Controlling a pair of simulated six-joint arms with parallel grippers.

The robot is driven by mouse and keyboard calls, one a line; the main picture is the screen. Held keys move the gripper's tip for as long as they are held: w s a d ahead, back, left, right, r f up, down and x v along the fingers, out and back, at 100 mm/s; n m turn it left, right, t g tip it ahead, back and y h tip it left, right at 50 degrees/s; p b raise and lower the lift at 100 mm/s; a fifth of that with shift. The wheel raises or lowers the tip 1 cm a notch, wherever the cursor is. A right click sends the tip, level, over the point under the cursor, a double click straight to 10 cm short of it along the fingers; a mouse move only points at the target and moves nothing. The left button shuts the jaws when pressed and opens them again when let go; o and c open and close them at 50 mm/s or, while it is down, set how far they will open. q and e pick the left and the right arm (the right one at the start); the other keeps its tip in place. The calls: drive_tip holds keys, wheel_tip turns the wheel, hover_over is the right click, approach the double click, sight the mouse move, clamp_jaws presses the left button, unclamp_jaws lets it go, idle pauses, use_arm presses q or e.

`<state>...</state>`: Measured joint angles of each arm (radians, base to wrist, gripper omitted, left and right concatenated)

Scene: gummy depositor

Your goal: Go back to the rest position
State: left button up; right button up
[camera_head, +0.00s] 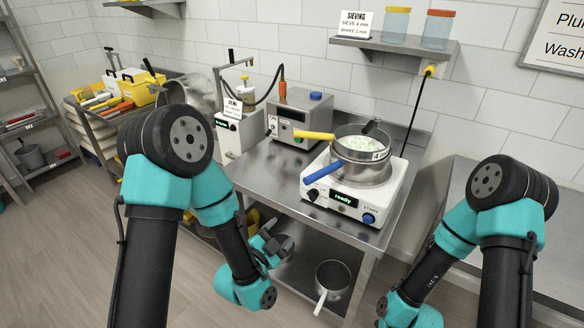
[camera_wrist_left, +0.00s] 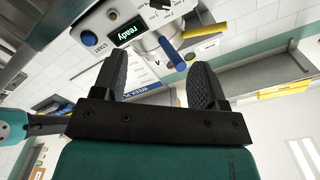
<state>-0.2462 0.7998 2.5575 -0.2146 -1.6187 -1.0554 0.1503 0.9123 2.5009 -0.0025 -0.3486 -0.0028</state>
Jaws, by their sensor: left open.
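My left gripper (camera_head: 279,243) is in front of the steel table, below the level of its top and near its front left. In the left wrist view its two black fingers (camera_wrist_left: 160,78) stand apart with nothing between them. Beyond them are the white sieving machine (camera_wrist_left: 137,30) and a blue handle (camera_wrist_left: 172,53). My right arm reaches down at the lower right of the head view, and its gripper is outside the frame.
The white machine (camera_head: 329,195) with its "ready" display stands on the steel table (camera_head: 262,178), bearing a sieve (camera_head: 362,147) with pale pieces. A pot (camera_head: 333,275) stands on the lower shelf. A tool cart (camera_head: 116,113) is at left. The floor at lower left is clear.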

use_arm(q)
drive_tip(key=s+a+f+n+g+y, duration=0.1)
drive_tip(key=s+a+f+n+g, duration=0.25)
drive_tip(key=f, duration=0.35)
drive_tip(key=s+a+f+n+g+y, duration=0.2)
drive_tip(key=a+f+n+g, duration=0.15)
drive_tip(key=f, duration=0.35)
drive_tip(key=s+a+f+n+g+y, duration=0.1)
drive_tip(key=s+a+f+n+g, duration=0.25)
drive_tip(key=f, duration=0.25)
drive_tip(key=s+a+f+n+g, duration=0.3)
drive_tip(key=s+f+n+g, duration=0.1)
drive_tip(key=s, duration=0.3)
drive_tip(key=shift+s+a+f+n+y, duration=0.25)
drive_tip(key=shift+s+f+n+y, duration=0.1)
drive_tip(key=shift+s+n, duration=0.1)
